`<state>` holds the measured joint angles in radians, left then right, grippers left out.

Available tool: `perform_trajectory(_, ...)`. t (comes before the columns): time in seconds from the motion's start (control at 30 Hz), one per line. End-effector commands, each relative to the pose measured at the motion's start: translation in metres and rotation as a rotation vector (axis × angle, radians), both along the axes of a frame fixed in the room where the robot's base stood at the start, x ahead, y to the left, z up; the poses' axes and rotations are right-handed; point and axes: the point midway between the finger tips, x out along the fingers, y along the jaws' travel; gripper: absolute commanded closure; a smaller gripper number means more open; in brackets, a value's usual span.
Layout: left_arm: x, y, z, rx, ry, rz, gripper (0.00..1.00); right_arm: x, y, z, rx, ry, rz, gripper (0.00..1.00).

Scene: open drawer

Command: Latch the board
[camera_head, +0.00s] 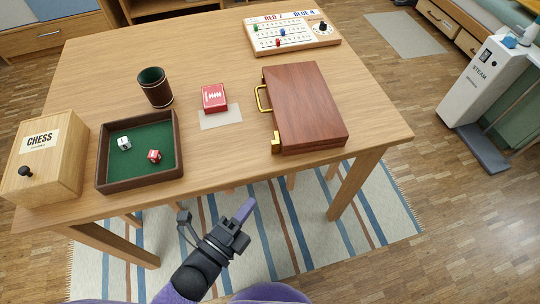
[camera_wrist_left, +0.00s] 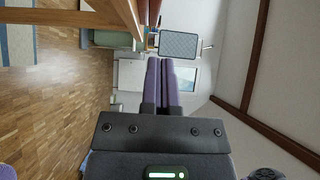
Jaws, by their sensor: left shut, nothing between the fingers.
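The board (camera_head: 307,106) is a closed reddish-brown wooden case lying flat on the right part of the table. A brass handle (camera_head: 261,98) sticks out from its left side. A brass latch (camera_head: 276,142) sits at the near end of that same side; I cannot tell its exact position. My left gripper (camera_head: 246,210) is in front of the table's near edge, over the rug, below and left of the board and apart from it. Its purple fingers are shut and empty; they also show together in the left wrist view (camera_wrist_left: 164,82). The board is not recognisable in that view. My right gripper is not in view.
On the wooden table (camera_head: 225,170) stand a chess box (camera_head: 60,165), a dice tray (camera_head: 178,165), a dark cup (camera_head: 155,88), a red card box (camera_head: 214,97) on a pale card, and a scoreboard (camera_head: 265,45). The tabletop just left of the latch is clear.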

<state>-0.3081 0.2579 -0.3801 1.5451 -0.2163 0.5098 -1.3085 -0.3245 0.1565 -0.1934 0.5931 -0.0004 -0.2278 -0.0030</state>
Motion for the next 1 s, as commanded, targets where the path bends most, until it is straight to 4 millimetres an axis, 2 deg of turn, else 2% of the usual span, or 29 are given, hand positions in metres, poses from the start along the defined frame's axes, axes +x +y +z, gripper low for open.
perform_trajectory(0.17,0.019,-0.012,-0.001,-0.003,-0.001,0.001,1.0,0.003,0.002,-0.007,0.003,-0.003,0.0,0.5)
perform_trajectory(0.53,0.088,-0.054,-0.003,-0.003,0.002,0.0,1.0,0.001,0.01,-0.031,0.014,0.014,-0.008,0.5)
perform_trajectory(0.73,0.115,-0.045,-0.003,0.0,0.004,0.0,1.0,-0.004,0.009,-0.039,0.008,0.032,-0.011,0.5)
perform_trajectory(1.0,0.123,-0.043,-0.001,-0.001,0.004,0.001,1.0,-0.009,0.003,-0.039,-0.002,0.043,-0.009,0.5)
